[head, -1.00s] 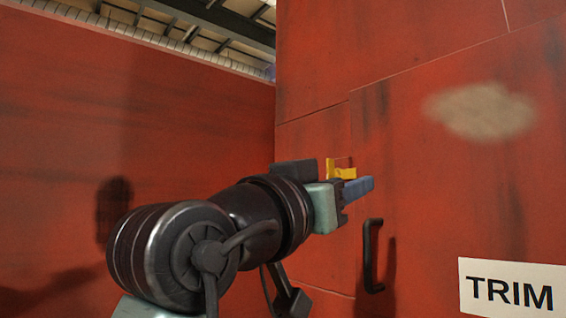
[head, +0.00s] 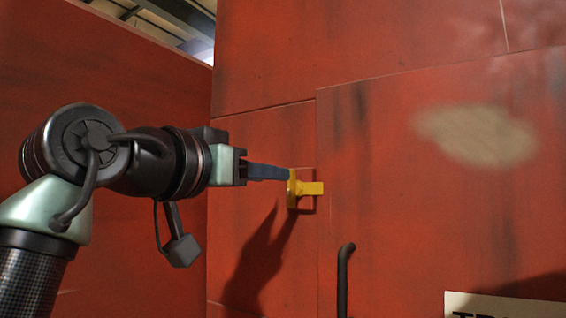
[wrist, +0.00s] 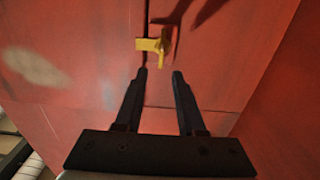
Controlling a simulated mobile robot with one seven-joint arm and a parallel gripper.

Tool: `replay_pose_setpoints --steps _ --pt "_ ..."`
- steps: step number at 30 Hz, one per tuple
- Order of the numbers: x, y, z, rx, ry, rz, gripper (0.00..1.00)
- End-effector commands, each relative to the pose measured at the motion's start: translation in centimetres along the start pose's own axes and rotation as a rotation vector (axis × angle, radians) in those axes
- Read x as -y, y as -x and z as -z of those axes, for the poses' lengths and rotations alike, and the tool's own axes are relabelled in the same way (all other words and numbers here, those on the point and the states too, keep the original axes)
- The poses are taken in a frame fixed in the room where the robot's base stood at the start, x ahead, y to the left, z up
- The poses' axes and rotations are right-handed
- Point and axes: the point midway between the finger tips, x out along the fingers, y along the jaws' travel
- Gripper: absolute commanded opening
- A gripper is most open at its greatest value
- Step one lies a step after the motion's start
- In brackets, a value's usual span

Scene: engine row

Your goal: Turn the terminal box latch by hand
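The yellow terminal box latch (head: 308,188) is on the red panel, beside a vertical seam. It has an upright part and a short bar to the right in the head view. My gripper (head: 287,174) points at it from the left, with its blue-grey fingertips at the latch's left edge in that view. In the wrist view the latch (wrist: 155,44) lies just beyond the gap between the two fingertips of my gripper (wrist: 160,75). The fingers are apart with nothing between them. I cannot tell whether a fingertip touches the latch.
A black handle (head: 344,280) is on the panel below and right of the latch. A white label (head: 500,302) is cut off at lower right. A pale patch (head: 477,135) marks the panel. Another red wall (head: 110,110) stands behind my arm at left.

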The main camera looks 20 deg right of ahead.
Motion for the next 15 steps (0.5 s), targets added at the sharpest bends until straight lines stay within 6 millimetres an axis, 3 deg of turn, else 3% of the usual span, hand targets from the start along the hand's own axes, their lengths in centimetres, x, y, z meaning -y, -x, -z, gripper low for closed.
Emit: replay_pose_setpoints --steps 6,15 --pt "0.0 -4.1 0.3 0.002 0.002 -0.001 0.39" --pt "0.0 -6.2 0.0 -0.001 0.000 0.001 0.39"
